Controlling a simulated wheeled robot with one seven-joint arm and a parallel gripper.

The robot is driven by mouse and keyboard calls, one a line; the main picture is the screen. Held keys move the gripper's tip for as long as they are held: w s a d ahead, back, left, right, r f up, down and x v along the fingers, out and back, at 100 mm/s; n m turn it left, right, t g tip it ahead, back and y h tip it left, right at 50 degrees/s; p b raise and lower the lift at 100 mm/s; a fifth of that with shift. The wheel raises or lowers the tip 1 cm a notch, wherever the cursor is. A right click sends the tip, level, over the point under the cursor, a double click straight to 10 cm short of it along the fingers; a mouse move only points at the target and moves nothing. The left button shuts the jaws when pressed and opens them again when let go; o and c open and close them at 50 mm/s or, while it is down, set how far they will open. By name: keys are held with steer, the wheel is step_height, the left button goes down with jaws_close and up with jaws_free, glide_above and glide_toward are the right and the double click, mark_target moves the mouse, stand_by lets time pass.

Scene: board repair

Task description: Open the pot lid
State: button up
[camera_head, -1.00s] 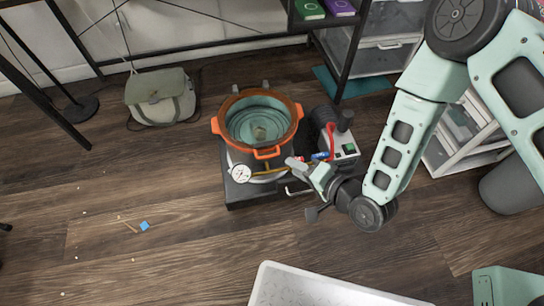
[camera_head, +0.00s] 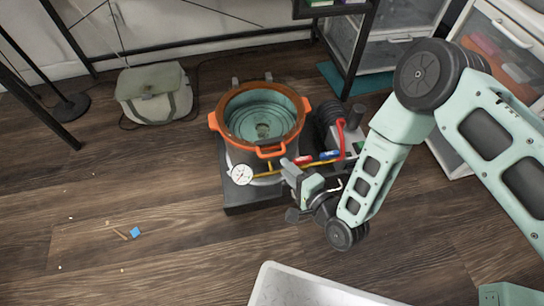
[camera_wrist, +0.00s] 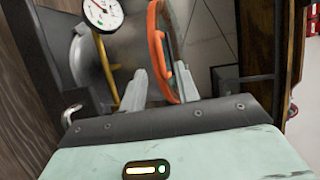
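The pot (camera_head: 240,158) stands on a dark base, with a broad orange lid (camera_head: 225,103) on top. The lid has a clear or teal middle and orange handles at its sides and front. The front handle (camera_head: 270,153) also shows in the wrist view (camera_wrist: 169,55), where the lid is seen nearly edge-on. My gripper (camera_head: 287,166) is just right of and below this front handle in the head view. I cannot tell whether a finger touches the lid.
A white gauge (camera_head: 242,174) and yellow hose are at the pot's front. A pump with a red hose (camera_head: 341,138) stands close at the right. A white tray (camera_head: 320,290) lies in front, and a green bag (camera_head: 153,94) sits at the left. The left floor is mostly clear.

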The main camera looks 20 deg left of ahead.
mark_target(272, 154)
steer(key=b+x, duration=0.2)
steer(key=x, duration=0.6)
steer(key=shift+f, duration=0.1)
jaws_close()
